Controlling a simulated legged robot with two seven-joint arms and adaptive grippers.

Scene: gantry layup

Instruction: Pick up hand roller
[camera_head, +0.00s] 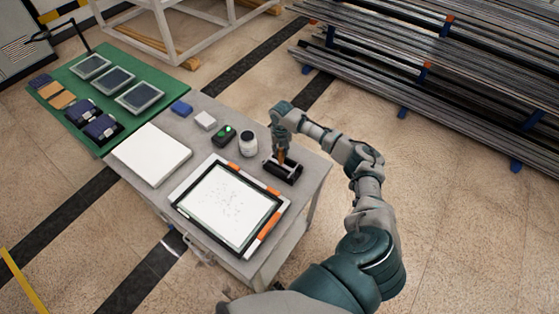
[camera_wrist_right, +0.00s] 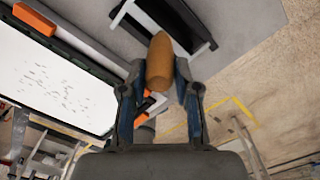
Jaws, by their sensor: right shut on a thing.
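The hand roller (camera_head: 283,170) has a black cylinder in a frame and an orange-brown handle. It is at the right end of the grey table, beside the framed white panel. My right gripper (camera_head: 281,150) comes down on it from above and is shut on its handle. In the right wrist view the handle (camera_wrist_right: 160,62) stands between the two blue-sided fingers (camera_wrist_right: 158,95), with the black roller (camera_wrist_right: 175,18) beyond it. I cannot tell whether the roller touches the table. My left gripper is not in view.
On the grey table (camera_head: 227,108) are a white bottle (camera_head: 248,143), a dark box with green lights (camera_head: 223,136), a white stack (camera_head: 151,154) and a framed white panel (camera_head: 229,206) with orange clamps. A green table (camera_head: 75,75) adjoins on the left. Racked bars (camera_head: 440,70) stand behind.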

